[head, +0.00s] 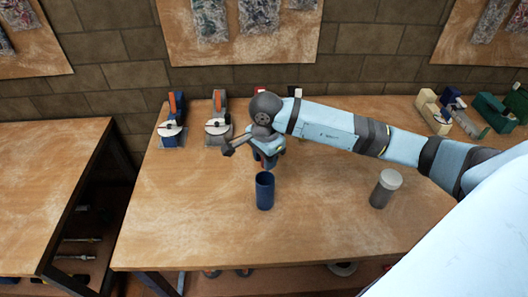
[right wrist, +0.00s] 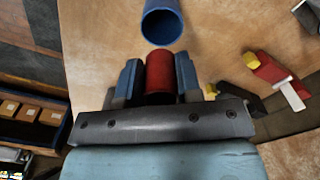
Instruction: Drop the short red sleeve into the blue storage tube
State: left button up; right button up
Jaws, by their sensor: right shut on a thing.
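The blue storage tube (head: 264,192) stands upright and open-topped on the wooden table, just in front of my right gripper. My right gripper (head: 266,160) is above the table behind the tube. In the right wrist view its two blue fingers are shut on the short red sleeve (right wrist: 160,75), one on each side. The sleeve is apart from the tube in that view. My left gripper is in neither view.
A grey canister with a white lid (head: 385,188) stands right of the tube. Two tape-dispenser-like tools (head: 172,128) stand at the back left, and several coloured tools (head: 462,112) at the back right. The table front and left are clear.

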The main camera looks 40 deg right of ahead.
jog(key=b, duration=0.3)
send_over(265, 192)
jog(key=w+d, duration=0.1)
jog(key=w, duration=0.1)
jog(key=shift+f, duration=2.7)
jog(key=shift+w, duration=0.15)
jog(key=o, duration=1)
